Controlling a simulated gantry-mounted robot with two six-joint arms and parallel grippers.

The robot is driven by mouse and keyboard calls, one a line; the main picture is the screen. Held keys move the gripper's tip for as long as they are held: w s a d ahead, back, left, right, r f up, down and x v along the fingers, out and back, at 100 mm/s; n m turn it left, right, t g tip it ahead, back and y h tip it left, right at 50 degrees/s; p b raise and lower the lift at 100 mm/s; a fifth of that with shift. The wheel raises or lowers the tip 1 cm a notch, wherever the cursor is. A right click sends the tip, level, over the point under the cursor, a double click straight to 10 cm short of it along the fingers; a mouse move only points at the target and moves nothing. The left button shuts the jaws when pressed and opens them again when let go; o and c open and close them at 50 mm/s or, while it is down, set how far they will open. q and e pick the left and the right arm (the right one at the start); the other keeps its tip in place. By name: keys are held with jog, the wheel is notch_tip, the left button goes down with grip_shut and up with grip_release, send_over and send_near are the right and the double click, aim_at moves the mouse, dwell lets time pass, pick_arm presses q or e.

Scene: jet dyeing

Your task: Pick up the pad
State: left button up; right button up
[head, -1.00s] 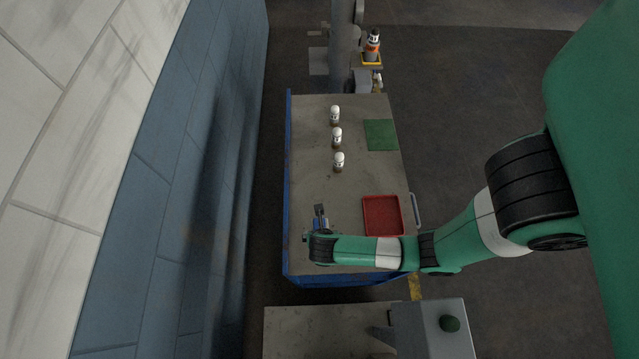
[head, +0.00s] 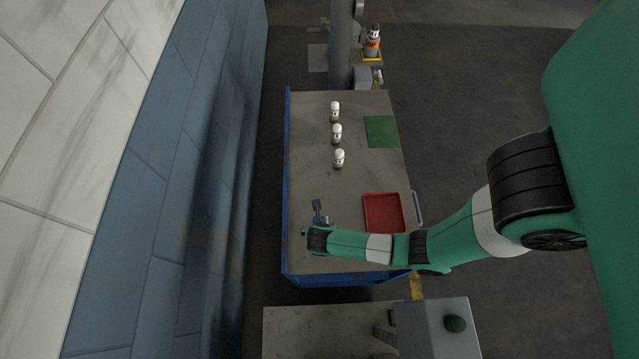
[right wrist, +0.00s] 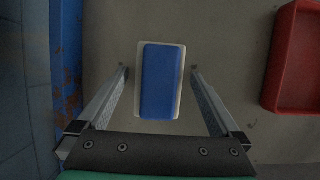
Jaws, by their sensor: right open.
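The pad (right wrist: 162,80) is a blue block with a pale rim or base, lying on the grey table top in the right wrist view. My right gripper (right wrist: 160,72) is open, with one finger on each side of the pad and a gap to both. In the head view my right gripper (head: 319,214) is over the near left part of the table. I cannot clearly make out the pad there. My left gripper is not in view.
A red tray (head: 384,212) lies right of the gripper and also shows in the right wrist view (right wrist: 295,60). Several white-capped bottles (head: 339,158) stand farther back beside a green mat (head: 381,131). A blue rim (head: 287,180) edges the table's left side.

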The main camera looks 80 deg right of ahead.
jog(key=shift+f, duration=0.2)
jog(key=c, duration=1.4)
jog(key=shift+r, duration=0.2)
jog(key=r, duration=0.1)
jog(key=r+p, duration=0.1)
jog(key=r, duration=0.1)
jog(key=r+p, duration=0.1)
jog(key=r, duration=0.1)
jog(key=shift+s+a, duration=0.25)
jog(key=shift+s, duration=0.1)
jog(key=s+a+r, duration=0.2)
jog(key=s, duration=0.1)
jog(key=s+a+r+p, duration=0.1)
jog(key=s+a+r, duration=0.1)
jog(key=s+r, duration=0.1)
jog(key=s+a+r+p, duration=0.1)
jog(key=s+a+r, duration=0.1)
jog(key=s, duration=0.3)
jog(key=shift+s+a+r, duration=0.2)
jog(key=shift+a+r, duration=0.05)
jog(key=shift+r, duration=0.25)
